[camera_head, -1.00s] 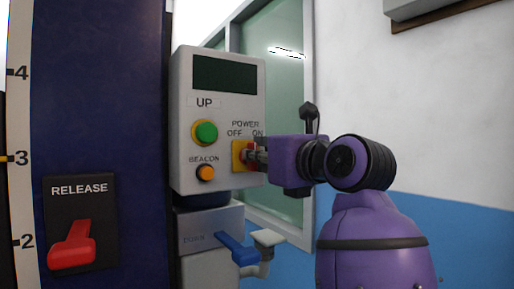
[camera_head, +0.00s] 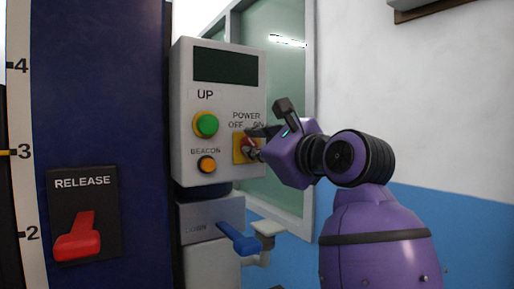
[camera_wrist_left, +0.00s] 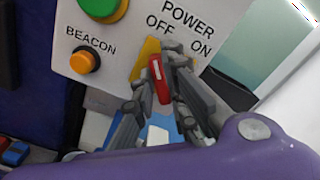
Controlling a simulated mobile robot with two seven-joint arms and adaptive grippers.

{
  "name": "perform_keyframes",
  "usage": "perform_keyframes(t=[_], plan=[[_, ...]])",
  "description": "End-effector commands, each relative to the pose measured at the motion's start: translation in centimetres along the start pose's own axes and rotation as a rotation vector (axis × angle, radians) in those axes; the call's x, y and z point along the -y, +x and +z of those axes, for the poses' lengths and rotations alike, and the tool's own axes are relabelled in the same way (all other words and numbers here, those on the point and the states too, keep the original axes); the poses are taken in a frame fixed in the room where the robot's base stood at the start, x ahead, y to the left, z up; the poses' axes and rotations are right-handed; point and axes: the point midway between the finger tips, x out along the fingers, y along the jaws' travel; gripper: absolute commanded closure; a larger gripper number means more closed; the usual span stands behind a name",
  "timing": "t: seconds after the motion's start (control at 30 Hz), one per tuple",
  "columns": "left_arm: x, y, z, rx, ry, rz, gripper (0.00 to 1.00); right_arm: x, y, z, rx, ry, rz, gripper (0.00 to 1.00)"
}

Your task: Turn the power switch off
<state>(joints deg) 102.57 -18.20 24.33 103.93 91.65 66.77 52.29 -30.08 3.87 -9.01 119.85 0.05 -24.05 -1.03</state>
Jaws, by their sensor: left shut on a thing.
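The power switch is a red knob (camera_head: 247,141) on a yellow plate (camera_head: 238,155), at the lower right of a grey control box (camera_head: 220,111). OFF and ON labels stand above it. My left gripper (camera_head: 253,149) is at the switch, rolled to the left, and partly covers it. In the left wrist view the fingers (camera_wrist_left: 161,72) close on both sides of the red knob (camera_wrist_left: 159,78). The knob's white mark leans toward the OFF side. How firmly the tips grip it is hard to see. My right gripper is not in view.
A green button (camera_head: 207,124) and an orange beacon button (camera_head: 207,164) sit left of the switch. A blue lever (camera_head: 238,239) juts out below the box. A red release handle (camera_head: 77,240) is on the dark blue column at left.

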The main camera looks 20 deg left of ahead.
Motion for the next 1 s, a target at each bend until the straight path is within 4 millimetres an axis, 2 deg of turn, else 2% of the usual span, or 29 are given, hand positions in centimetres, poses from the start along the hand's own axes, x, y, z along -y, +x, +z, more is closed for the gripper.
perform_keyframes(t=[0.5,0.53,0.67,1.0], plan=[[-0.05,0.0,0.0,-0.001,-0.023,0.001,1.0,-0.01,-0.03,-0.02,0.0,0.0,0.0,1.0],[-0.05,0.0,0.0,-0.001,-0.023,0.001,0.86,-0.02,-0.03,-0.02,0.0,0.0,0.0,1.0],[-0.04,0.0,0.0,-0.001,-0.022,0.001,0.69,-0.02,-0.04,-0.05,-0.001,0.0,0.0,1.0],[0.0,-0.2,-0.02,-0.001,-0.021,0.0,0.69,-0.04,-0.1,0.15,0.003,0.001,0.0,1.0]])
